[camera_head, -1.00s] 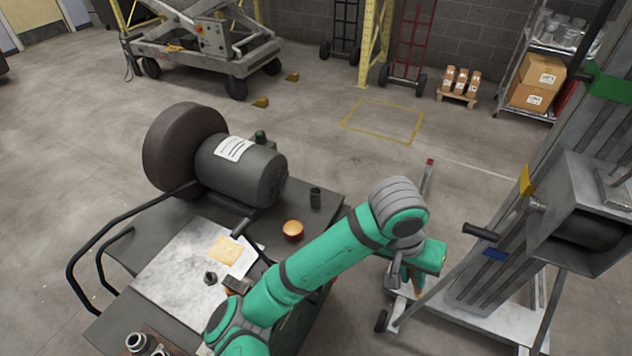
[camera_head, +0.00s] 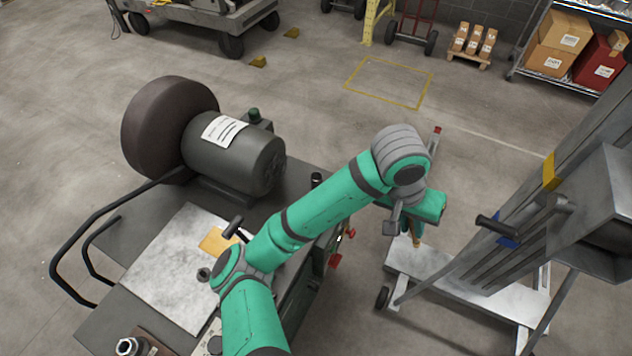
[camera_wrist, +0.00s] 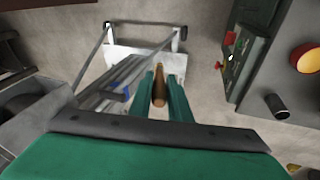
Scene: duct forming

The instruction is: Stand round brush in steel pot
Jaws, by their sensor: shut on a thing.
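My gripper shows in the wrist view (camera_wrist: 163,98), with its two green fingers shut on the brown wooden handle of the round brush (camera_wrist: 159,86). In the head view my gripper (camera_head: 414,220) hangs past the right side of the workbench, and the tan brush (camera_head: 416,241) points down below it. The bristles cannot be made out. A small dark upright cylinder, perhaps the steel pot (camera_head: 316,180), stands at the bench's far right corner. It also shows in the wrist view (camera_wrist: 277,105), right of and apart from my gripper.
A big grey motor (camera_head: 235,155) with a dark wheel sits on the bench (camera_head: 105,320). A lifting stand with a pale base (camera_head: 460,285) is on the right. Open floor lies beyond the bench.

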